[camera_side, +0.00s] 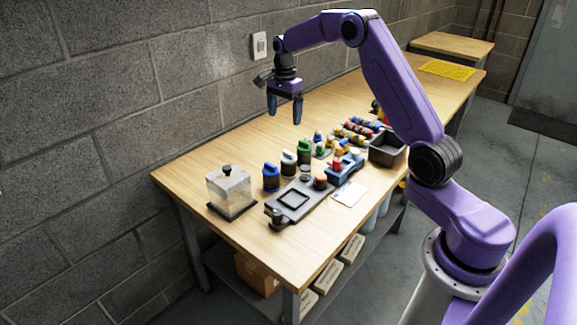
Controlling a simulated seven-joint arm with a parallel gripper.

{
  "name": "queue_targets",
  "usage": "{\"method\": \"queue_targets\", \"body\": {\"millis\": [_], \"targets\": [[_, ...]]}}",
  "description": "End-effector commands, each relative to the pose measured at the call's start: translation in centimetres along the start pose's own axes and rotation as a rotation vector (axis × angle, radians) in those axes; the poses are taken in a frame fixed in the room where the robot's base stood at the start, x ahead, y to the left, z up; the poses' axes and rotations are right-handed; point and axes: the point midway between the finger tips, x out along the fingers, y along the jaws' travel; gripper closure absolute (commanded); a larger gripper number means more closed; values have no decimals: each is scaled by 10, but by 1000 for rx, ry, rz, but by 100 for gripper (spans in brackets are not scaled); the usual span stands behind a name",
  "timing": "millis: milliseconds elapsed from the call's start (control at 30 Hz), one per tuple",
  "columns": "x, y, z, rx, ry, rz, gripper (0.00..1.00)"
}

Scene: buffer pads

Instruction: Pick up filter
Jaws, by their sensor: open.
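My gripper (284,114) is open and empty. It points down and hangs well above the wooden table, toward the wall side. I cannot tell for sure which item is the filter, as the small items are too small to make out. A grey fixture plate (293,199) with a square recess lies near the table's front edge. A clear box (229,188) with a black knob stands to its left on a dark base. Behind the plate stand a blue-capped bottle (270,178), a white-capped bottle (288,164) and a green-capped bottle (304,152).
A blue rack (345,168) with small items stands right of the bottles. Several coloured items in rows (357,130) lie behind it. A dark open bin (388,150) is near the right edge. A white card (350,194) lies in front. The table's left back is clear beside the wall.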

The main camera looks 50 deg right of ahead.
Motion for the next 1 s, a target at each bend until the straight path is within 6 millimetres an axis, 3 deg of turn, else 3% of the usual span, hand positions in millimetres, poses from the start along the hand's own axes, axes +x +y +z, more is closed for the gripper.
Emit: {"method": "queue_targets", "body": {"millis": [100, 200, 800, 1000], "targets": [[6, -2, -17, 77, 0, 1, 11], [11, -2, -22, 98, -1, 2, 11], [114, -1, -22, 97, -1, 4, 11], [128, -2, -22, 97, 0, 1, 11]]}}
